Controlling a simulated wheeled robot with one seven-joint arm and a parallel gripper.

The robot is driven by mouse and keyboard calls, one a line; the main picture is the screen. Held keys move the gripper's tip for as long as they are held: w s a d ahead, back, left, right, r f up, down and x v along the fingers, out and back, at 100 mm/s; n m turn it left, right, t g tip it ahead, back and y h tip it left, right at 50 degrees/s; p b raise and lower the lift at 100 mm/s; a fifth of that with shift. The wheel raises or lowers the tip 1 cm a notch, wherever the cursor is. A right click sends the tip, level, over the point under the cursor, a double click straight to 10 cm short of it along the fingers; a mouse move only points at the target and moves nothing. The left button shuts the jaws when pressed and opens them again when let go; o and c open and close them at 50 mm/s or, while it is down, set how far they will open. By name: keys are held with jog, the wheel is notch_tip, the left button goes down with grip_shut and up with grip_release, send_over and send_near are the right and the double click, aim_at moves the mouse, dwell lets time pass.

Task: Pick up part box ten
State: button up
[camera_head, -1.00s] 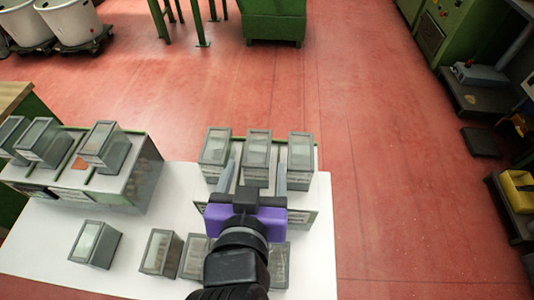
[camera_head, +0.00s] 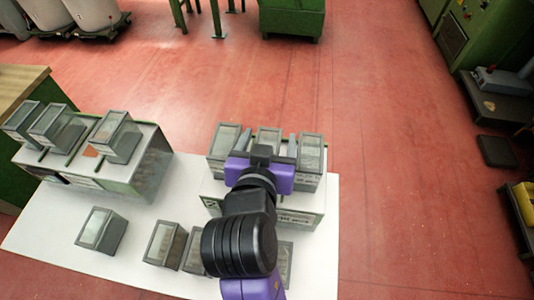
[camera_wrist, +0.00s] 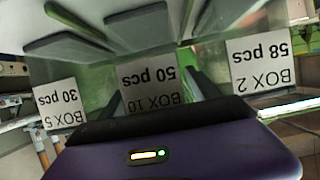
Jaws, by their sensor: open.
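Part box ten is the middle of three grey, clear-topped boxes on the right-hand stand (camera_head: 305,219). Its top (camera_head: 268,137) shows in the head view beyond my gripper. In the wrist view its label, "BOX 10, 50 pcs" (camera_wrist: 155,88), appears upside down, between the "BOX 5" label (camera_wrist: 58,105) and the "BOX 2" label (camera_wrist: 260,65). My gripper (camera_head: 269,143) is open, with one finger in each gap beside the middle box. My purple gripper body hides its lower near side. Finger contact cannot be told.
Close neighbours stand left (camera_head: 223,140) and right (camera_head: 311,150) of the middle box. Another stand (camera_head: 150,170) with several boxes is at the left. More boxes, such as one at front left (camera_head: 101,231), stand on the white table (camera_head: 55,235).

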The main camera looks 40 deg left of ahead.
jog(key=shift+w+f, duration=0.1)
jog(key=shift+w, duration=0.05)
jog(key=c, duration=1.4)
grip_shut()
